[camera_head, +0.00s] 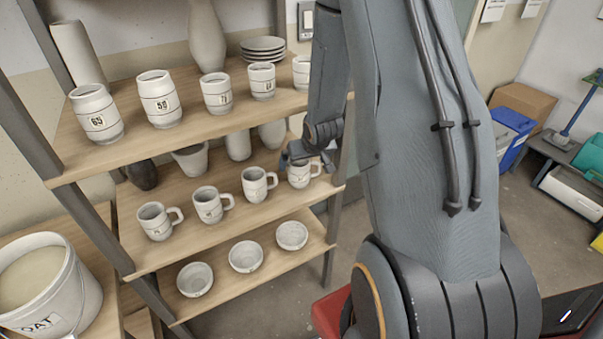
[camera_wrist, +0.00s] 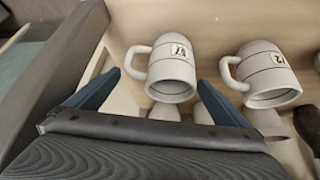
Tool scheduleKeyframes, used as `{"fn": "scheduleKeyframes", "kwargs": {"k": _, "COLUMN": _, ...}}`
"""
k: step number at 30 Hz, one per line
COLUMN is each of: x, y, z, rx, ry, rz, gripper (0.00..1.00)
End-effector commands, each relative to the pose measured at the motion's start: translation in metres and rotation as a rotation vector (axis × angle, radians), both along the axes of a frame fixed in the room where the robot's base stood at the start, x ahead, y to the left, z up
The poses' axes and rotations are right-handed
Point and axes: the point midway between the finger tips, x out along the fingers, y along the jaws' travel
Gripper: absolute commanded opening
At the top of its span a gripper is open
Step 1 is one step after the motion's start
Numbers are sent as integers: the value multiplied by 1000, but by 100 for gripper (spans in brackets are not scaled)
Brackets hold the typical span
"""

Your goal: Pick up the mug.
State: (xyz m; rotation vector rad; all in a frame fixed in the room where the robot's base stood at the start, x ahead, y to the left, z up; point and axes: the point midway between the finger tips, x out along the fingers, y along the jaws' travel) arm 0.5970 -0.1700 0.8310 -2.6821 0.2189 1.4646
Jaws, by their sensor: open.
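Several pale grey mugs with handles and number labels stand in a row on the middle shelf. The rightmost mug (camera_head: 299,175) is partly hidden by my gripper (camera_head: 307,159) in the head view. In the wrist view my gripper (camera_wrist: 158,78) is open. Its two blue fingers are spread, with that mug (camera_wrist: 171,70) showing in the gap between them, its handle toward the left finger. Whether either finger touches it cannot be told. A neighbouring mug (camera_wrist: 266,75) stands to the right in the wrist view, outside the fingers; it shows also in the head view (camera_head: 256,186).
The wooden top shelf (camera_head: 140,140) holds labelled cups, a vase (camera_head: 207,40) and stacked plates (camera_head: 262,46) close above. Bowls (camera_head: 245,256) stand on the shelf below. Pots stand behind the mugs. A shelf post (camera_head: 328,255) is at the right end. A bucket (camera_head: 50,285) stands lower left.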

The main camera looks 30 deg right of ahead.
Motion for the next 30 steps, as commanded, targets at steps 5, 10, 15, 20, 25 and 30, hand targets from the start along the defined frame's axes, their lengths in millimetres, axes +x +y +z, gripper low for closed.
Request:
{"fn": "scheduleKeyframes", "kwargs": {"k": 5, "x": 0, "y": 0, "z": 0, "rx": 0, "ry": 0, "rz": 0, "gripper": 100}}
{"fn": "scheduleKeyframes", "kwargs": {"k": 10, "x": 0, "y": 0, "z": 0, "rx": 0, "ry": 0, "rz": 0, "gripper": 75}}
{"fn": "scheduleKeyframes", "kwargs": {"k": 15, "x": 0, "y": 0, "z": 0, "rx": 0, "ry": 1, "rz": 0, "gripper": 46}}
{"fn": "scheduleKeyframes", "kwargs": {"k": 20, "x": -1, "y": 0, "z": -1, "rx": 0, "ry": 3, "rz": 0, "gripper": 19}}
{"fn": "scheduleKeyframes", "kwargs": {"k": 25, "x": -2, "y": 0, "z": -1, "rx": 1, "ry": 5, "rz": -1, "gripper": 13}}
{"fn": "scheduleKeyframes", "kwargs": {"k": 30, "x": -2, "y": 0, "z": -1, "rx": 1, "ry": 7, "rz": -1, "gripper": 13}}
